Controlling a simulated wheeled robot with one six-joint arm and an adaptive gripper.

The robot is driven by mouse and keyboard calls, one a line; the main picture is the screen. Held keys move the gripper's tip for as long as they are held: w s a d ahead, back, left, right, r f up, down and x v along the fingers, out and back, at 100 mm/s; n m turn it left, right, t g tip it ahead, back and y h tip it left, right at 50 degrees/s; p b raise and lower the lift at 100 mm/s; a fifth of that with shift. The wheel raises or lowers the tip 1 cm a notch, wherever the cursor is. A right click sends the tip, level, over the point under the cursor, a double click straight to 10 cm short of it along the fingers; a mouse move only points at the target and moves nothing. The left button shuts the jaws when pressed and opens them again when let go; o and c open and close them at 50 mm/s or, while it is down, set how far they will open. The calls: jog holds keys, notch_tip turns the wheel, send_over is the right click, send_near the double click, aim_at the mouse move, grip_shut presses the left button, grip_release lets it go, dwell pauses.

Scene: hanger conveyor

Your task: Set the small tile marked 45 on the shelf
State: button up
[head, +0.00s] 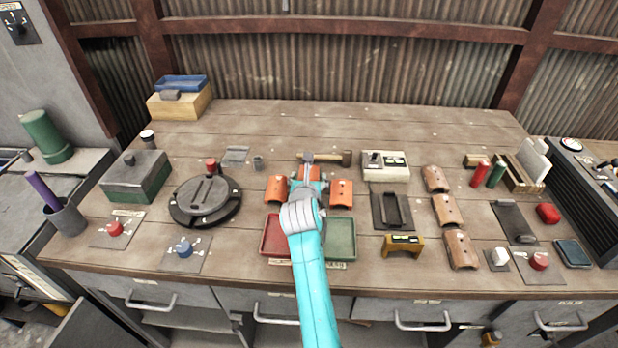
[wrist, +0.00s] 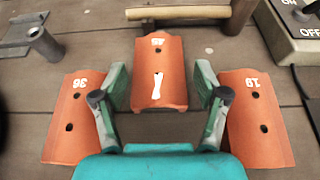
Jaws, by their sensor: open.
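Three small orange tiles lie on the workbench. The left tile (wrist: 79,118) reads 36 and the right tile (wrist: 256,118) reads 19. In the head view my gripper (head: 308,180) partly covers the middle tile. I cannot make out which thing is the shelf.
A hammer (head: 328,158) lies just behind the middle tile. Red (head: 268,250) and green (head: 341,252) trays lie in front. A switch box (head: 386,174) and three brown curved tiles (head: 447,210) are to the right; a round black turntable (head: 205,216) is left. The back of the bench is mostly clear.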

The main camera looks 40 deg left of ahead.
jog(key=shift+x, duration=2.1)
jog(key=shift+a+r, duration=0.1)
jog(key=shift+r, duration=0.05)
jog(key=shift+c, duration=0.3)
jog(key=c, duration=1)
jog(key=shift+c, duration=0.2)
